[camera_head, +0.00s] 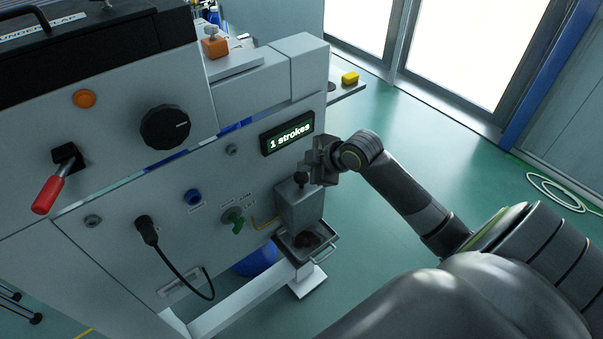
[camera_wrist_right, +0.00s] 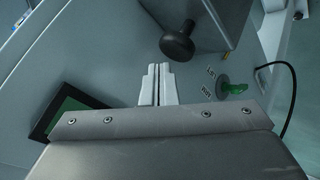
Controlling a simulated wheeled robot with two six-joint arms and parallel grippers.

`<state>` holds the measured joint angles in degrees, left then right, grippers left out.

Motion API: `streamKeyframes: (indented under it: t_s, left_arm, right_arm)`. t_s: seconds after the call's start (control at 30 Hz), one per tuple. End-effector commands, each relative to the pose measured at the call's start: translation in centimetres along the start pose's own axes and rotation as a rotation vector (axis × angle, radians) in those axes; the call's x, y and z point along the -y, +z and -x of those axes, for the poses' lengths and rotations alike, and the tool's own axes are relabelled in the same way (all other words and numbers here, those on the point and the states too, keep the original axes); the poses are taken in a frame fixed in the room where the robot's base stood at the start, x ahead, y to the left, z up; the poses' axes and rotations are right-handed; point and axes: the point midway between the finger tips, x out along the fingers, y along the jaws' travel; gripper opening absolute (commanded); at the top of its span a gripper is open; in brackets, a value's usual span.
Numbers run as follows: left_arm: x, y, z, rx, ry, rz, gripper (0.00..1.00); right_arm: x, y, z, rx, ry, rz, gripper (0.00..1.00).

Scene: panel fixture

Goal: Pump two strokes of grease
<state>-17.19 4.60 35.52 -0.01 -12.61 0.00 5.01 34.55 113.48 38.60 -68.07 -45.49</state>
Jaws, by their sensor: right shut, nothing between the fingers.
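The grease pump is a grey box (camera_head: 299,207) on the panel's right end, with a black knob (camera_head: 301,178) on top. In the right wrist view the knob (camera_wrist_right: 178,42) stands just beyond my fingertips, apart from them. A display (camera_head: 287,132) above the pump reads "1 strokes"; part of it also shows in the wrist view (camera_wrist_right: 62,115). My right gripper (camera_head: 318,168) is beside and slightly above the knob; its two fingers (camera_wrist_right: 158,72) are together and empty. My left gripper is not in view.
A tray (camera_head: 325,252) with dark matter sits below the pump. A black plug with a hanging cable (camera_head: 147,231), a red-handled lever (camera_head: 48,193) and a black dial (camera_head: 165,127) are further left. The green floor to the right is mostly clear.

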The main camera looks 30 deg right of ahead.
Motion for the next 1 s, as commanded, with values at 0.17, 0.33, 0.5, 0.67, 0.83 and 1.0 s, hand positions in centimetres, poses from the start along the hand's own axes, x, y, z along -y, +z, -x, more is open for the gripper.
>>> streamKeyframes:
  t_s: [0.17, 0.33, 0.5, 0.67, 0.83, 1.0]
  left_arm:
    - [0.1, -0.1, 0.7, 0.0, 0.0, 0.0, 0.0]
    - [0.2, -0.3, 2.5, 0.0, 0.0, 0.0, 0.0]
    - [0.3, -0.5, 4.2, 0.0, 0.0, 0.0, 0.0]
    - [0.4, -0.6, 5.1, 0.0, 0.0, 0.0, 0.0]
    - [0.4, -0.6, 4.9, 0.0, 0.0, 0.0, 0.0]
    - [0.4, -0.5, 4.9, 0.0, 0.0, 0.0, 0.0]
  right_arm:
    - [-0.4, -0.4, 0.5, -0.001, 0.001, 0.0, 0.0]
    - [-1.3, -1.3, 1.8, -0.001, 0.001, 0.0, 0.0]
    - [-2.2, -2.2, 3.0, -0.001, 0.001, 0.0, 0.0]
    - [-2.6, -2.7, 3.6, -0.001, 0.0, 0.0, 0.0]
    - [-2.6, -2.6, 3.5, -0.001, 0.0, 0.0, 0.0]
    - [-2.5, -2.6, 3.5, -0.001, 0.0, 0.0, 0.0]
